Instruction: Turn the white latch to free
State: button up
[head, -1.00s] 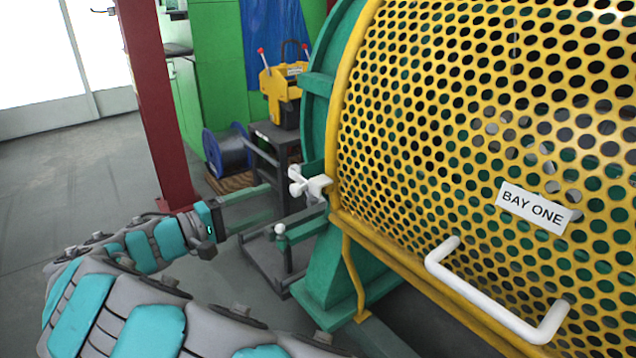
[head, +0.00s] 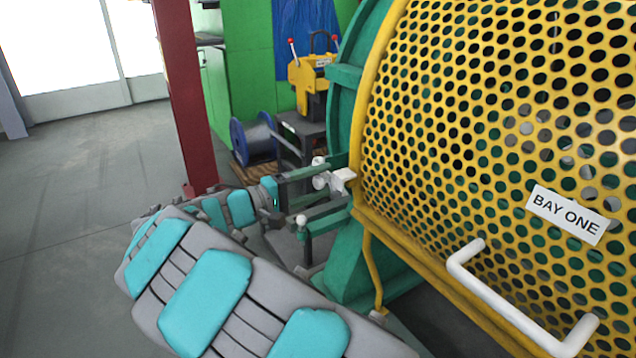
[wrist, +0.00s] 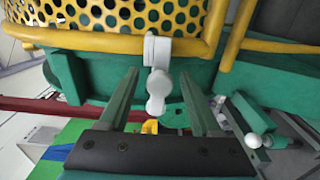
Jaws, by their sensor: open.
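The white latch (head: 342,178) sits on the yellow rim at the left edge of the perforated guard. In the wrist view the latch (wrist: 158,88) has a square block at the rim and a rounded knob pointing down toward my palm. My gripper (head: 328,180) is open, its green fingers reaching toward the rim. In the wrist view my gripper (wrist: 159,76) has one finger on each side of the knob, with a visible gap on both sides. The latch is partly hidden by a finger in the head view.
The yellow perforated guard (head: 470,120) fills the right, with a BAY ONE label (head: 568,214) and a white handle (head: 515,305). A white ball-topped post (head: 302,222) stands just below my gripper. A red column (head: 183,100) and blue cable reel (head: 253,140) are behind.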

jog(key=shift+c, duration=0.2)
grip_shut()
dwell(1.1)
